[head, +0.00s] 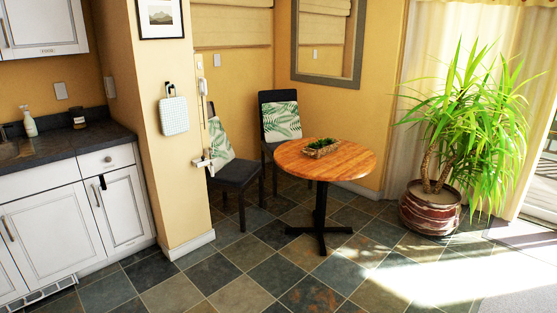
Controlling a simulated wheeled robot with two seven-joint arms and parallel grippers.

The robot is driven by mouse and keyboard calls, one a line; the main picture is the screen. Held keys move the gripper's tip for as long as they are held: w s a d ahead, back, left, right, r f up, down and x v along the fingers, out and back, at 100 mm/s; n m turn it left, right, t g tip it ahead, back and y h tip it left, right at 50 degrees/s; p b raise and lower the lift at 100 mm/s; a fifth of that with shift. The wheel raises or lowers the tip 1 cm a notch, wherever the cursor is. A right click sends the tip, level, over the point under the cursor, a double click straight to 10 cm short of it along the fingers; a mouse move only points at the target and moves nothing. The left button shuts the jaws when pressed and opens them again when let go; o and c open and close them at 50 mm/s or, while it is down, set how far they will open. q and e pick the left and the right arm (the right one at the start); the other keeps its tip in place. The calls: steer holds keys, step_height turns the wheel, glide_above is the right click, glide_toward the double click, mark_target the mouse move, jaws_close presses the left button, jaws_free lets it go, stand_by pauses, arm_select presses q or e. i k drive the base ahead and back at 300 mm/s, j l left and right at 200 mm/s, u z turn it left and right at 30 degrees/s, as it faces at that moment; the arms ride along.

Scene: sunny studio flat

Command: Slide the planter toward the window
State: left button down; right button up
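A large round reddish-brown glazed pot (430,212) stands upright on the tiled floor at the right. A tall green spiky plant (470,110) grows from it on thick stems. The brightest window area (546,165) is at the right edge, behind and beside the large plant, partly covered by pale curtains (412,90). Neither of my grippers is in view.
Two dark chairs with leaf-patterned cushions stand by the table, one to its left (238,172) and one behind (279,120). Cabinets with a dark counter (70,145) fill the left. A wall corner (165,140) juts out. The tiled floor (250,280) in front is clear.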

mark_target(316, 151)
steer(key=i, duration=1.85)
steer(key=i+j+z, duration=0.1)
steer(key=i+z, duration=0.3)
steer(key=i, duration=0.15)
steer(key=i+j+z, duration=0.35)
steer(key=i, duration=0.2)
steer(key=i+j+z, duration=0.8)
steer(key=i+j, duration=0.15)
